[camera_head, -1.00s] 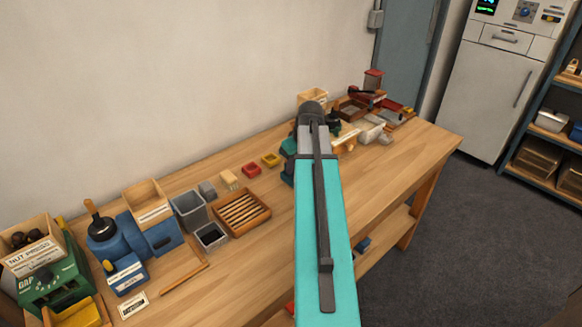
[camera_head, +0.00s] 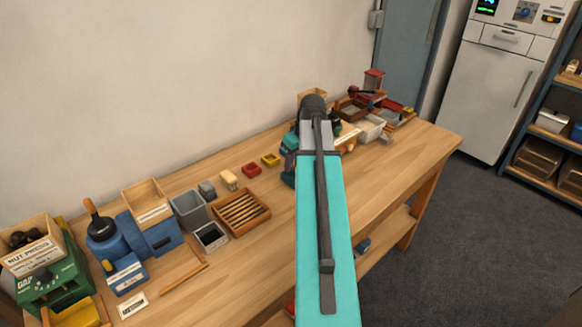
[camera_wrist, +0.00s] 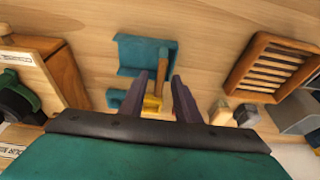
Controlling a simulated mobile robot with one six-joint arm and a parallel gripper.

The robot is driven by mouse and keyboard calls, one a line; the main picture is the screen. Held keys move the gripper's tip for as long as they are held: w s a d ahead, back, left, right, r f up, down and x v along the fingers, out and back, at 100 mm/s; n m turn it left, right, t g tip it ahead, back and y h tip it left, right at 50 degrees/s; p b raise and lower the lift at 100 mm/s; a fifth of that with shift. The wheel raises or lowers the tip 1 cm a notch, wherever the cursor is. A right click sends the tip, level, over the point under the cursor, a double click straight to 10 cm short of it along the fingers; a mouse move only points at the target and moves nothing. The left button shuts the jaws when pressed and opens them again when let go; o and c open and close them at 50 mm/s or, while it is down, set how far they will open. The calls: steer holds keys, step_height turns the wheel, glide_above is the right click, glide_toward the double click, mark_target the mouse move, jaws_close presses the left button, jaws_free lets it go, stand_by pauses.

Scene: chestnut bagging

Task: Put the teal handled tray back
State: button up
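The teal handled tray (camera_wrist: 138,58) lies on the wooden bench in the wrist view, just beyond my fingertips. It is an open teal scoop-like tray with a wooden handle (camera_wrist: 164,62). The handle runs down the picture into the gap between my fingers. My gripper (camera_wrist: 160,75) is open, its two dark fingers apart; I cannot tell how high they are above the handle. In the head view my arm hides most of this spot; a teal patch (camera_head: 288,178) shows beside it, and I cannot tell whether it is the tray.
A slatted wooden tray (camera_head: 241,212), a cream block (camera_head: 229,180), a red dish (camera_head: 251,170) and a yellow dish (camera_head: 271,159) stand left of my arm. A wooden-sided box (camera_wrist: 40,75) is at the left in the wrist view. The bench front (camera_head: 250,270) is bare.

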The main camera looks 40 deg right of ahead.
steer(key=b+v, duration=0.1)
steer(key=v, duration=0.8)
steer(key=shift+r, duration=0.4)
steer(key=shift+s, duration=0.2)
stand_by(0.5)
